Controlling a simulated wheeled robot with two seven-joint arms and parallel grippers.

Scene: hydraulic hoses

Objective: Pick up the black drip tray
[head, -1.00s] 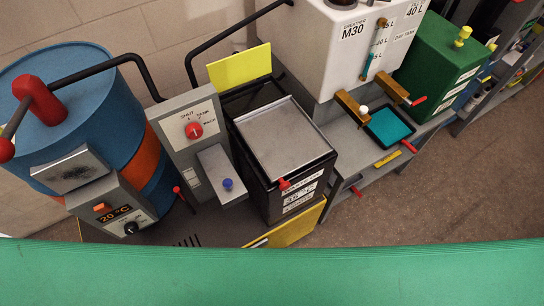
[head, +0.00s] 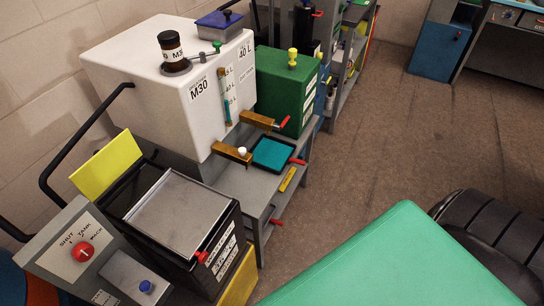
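The black drip tray (head: 267,167) is a shallow, dark-rimmed square with a teal inside. It sits on a grey bench (head: 240,184) below two brass-coloured taps in the head view. A red handle (head: 298,161) sticks out at the tray's right side. I cannot tell whether the teal is liquid or a lining. Neither of my grippers shows in this view.
A white tank marked M30 (head: 150,75) stands behind the tray, with a green box (head: 272,84) to its right. A black bin with a grey lid (head: 180,214) and a control panel (head: 68,245) are nearer. Brown floor (head: 385,130) is open to the right.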

